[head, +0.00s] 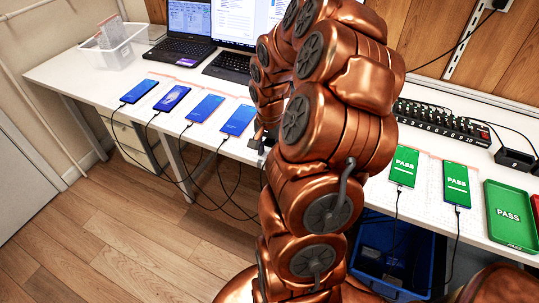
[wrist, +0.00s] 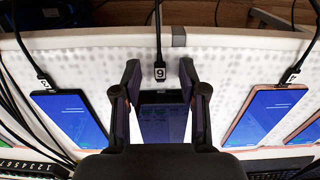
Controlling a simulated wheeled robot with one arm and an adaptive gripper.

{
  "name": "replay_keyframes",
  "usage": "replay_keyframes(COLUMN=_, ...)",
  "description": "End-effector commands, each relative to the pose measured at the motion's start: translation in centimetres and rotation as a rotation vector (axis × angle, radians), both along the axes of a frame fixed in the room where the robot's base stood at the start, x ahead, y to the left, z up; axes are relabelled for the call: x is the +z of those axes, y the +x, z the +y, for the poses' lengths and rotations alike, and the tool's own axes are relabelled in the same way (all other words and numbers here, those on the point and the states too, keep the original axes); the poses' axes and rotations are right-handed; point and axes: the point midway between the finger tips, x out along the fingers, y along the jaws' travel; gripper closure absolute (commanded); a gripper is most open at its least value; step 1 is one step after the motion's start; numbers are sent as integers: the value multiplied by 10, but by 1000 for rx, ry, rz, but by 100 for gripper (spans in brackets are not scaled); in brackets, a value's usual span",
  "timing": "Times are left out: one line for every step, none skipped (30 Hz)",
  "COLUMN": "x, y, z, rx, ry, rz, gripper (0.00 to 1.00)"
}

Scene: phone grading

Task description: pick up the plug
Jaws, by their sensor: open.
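The plug (wrist: 159,72) is a small black connector with a white number tag, on a black cable that runs to the table's edge. It sits at the end of a dark-screened phone (wrist: 160,122) in the wrist view, and appears to be in it. My gripper (wrist: 159,66) is open, with one finger on each side of the plug and a gap on both sides. In the head view, my gripper (head: 262,141) is at the front edge of the table, and my arm hides the phone and the plug.
Cabled phones with blue screens (wrist: 72,122) lie on both sides. The white table (head: 85,76) also carries laptops (head: 183,30), a clear bin (head: 113,46), PASS phones (head: 404,166), a numbered black hub (head: 440,122) and a green PASS tray (head: 510,214). Cables hang over the front edge.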

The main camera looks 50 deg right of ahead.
Motion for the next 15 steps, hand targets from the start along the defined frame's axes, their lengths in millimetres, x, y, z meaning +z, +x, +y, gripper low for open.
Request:
replay_keyframes(x=-1, y=0, z=0, rx=0, ry=0, rz=0, gripper=58)
replay_keyframes(x=-1, y=0, z=0, rx=0, ry=0, rz=0, gripper=58)
replay_keyframes(x=-1, y=0, z=0, rx=0, ry=0, rz=0, gripper=58)
replay_keyframes(x=-2, y=0, z=0, rx=0, ry=0, rz=0, gripper=58)
replay_keyframes(x=-2, y=0, z=0, rx=0, ry=0, rz=0, gripper=58)
replay_keyframes(x=-2, y=0, z=0, rx=0, ry=0, rz=0, gripper=58)
replay_keyframes(x=-2, y=0, z=0, rx=0, ry=0, rz=0, gripper=58)
replay_keyframes(x=-3, y=0, z=0, rx=0, ry=0, rz=0, gripper=58)
replay_keyframes(x=-3, y=0, z=0, rx=0, ry=0, rz=0, gripper=58)
replay_keyframes(x=-3, y=0, z=0, rx=0, ry=0, rz=0, gripper=58)
replay_keyframes(x=-3, y=0, z=0, rx=0, ry=0, rz=0, gripper=58)
replay_keyframes(x=-4, y=0, z=0, rx=0, ry=0, rz=0, gripper=58)
replay_keyframes(x=-4, y=0, z=0, rx=0, ry=0, rz=0, gripper=58)
replay_keyframes(x=-4, y=0, z=0, rx=0, ry=0, rz=0, gripper=58)
replay_keyframes(x=-4, y=0, z=0, rx=0, ry=0, rz=0, gripper=58)
